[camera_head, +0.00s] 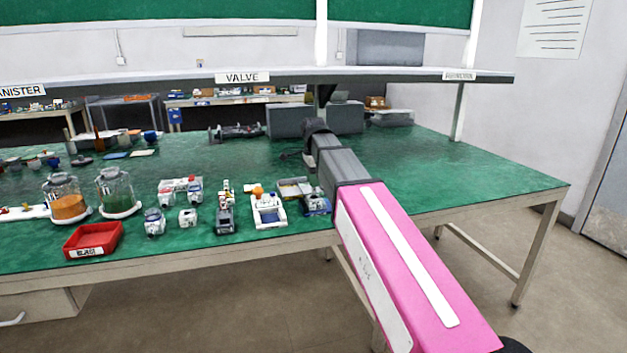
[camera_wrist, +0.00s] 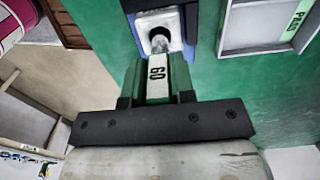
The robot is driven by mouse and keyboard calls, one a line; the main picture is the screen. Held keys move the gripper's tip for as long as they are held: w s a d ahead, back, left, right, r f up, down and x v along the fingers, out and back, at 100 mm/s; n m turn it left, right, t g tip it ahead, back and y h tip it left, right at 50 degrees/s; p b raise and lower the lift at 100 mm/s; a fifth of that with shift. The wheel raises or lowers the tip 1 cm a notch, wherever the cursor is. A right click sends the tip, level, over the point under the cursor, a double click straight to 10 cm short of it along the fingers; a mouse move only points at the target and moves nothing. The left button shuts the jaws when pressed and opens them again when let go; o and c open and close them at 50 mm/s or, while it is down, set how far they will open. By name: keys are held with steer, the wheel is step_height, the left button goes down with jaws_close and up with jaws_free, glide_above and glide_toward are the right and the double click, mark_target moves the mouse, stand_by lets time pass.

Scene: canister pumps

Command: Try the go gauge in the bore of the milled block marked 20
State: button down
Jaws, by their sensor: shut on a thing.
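In the wrist view my gripper (camera_wrist: 157,88) is shut on the go gauge (camera_wrist: 156,68), a pale bar with dark GO lettering. The gauge's grey tip points away from my gripper at the dark round bore of a light metal block (camera_wrist: 146,22). The tip overlaps the bore's near edge; I cannot tell how far it is inside. The block sits in a dark and blue holder (camera_wrist: 190,25). No number on the block can be read. In the head view my arm hides my gripper and the gauge.
A grey tray (camera_wrist: 228,30) with a green label lies right of the holder in the wrist view. In the head view a red tray (camera_head: 93,240), two jars and several small parts stand on the green bench to the left. The bench's right end (camera_head: 480,185) is clear.

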steer(key=shift+f, duration=1.35)
stand_by(0.4)
steer(key=shift+r, duration=0.2)
stand_by(0.7)
steer(key=shift+r, duration=1.1)
steer(key=shift+r, duration=2.5)
